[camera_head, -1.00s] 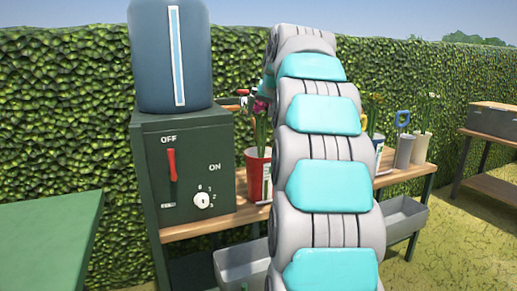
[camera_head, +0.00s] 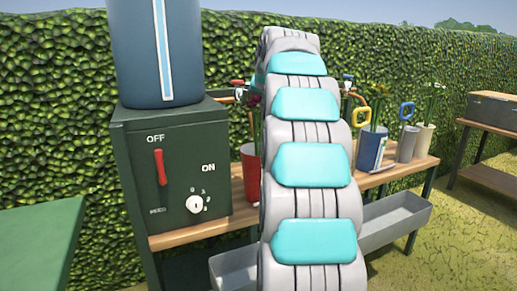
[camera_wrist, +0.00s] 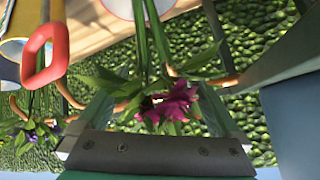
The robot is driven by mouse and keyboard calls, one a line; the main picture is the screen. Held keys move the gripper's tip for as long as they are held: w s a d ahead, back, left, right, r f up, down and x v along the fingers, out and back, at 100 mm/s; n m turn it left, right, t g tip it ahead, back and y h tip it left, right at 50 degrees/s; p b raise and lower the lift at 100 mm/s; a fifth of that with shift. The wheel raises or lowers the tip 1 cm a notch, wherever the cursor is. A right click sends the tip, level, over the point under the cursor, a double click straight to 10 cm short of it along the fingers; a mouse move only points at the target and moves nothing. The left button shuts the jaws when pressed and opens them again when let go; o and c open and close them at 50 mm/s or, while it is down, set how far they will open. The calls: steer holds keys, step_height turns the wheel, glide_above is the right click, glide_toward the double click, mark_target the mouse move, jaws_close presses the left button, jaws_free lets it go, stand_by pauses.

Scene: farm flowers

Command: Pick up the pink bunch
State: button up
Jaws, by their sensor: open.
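The pink bunch (camera_wrist: 172,102) shows in the wrist view as magenta blooms on long green stems. The stems run up the picture to a pot rim (camera_wrist: 150,8) at the top edge. My gripper (camera_wrist: 158,108) is open, with one finger on each side of the blooms. I cannot tell whether either finger touches them. In the camera_head view, my arm hides my gripper and most of the bunch. A red pot (camera_head: 250,176) with green stems shows just left of the arm.
A green control box (camera_head: 180,180) with a blue tank (camera_head: 150,55) stands left of the red pot. A blue-and-white pot (camera_head: 371,149) and other pots stand right on the wooden bench. A red-orange handle (camera_wrist: 45,57) is near my gripper in the wrist view. A hedge stands behind.

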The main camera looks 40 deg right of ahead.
steer(key=x, duration=0.3)
steer(key=shift+w+d+f, duration=0.1)
jaws_close()
stand_by(0.7)
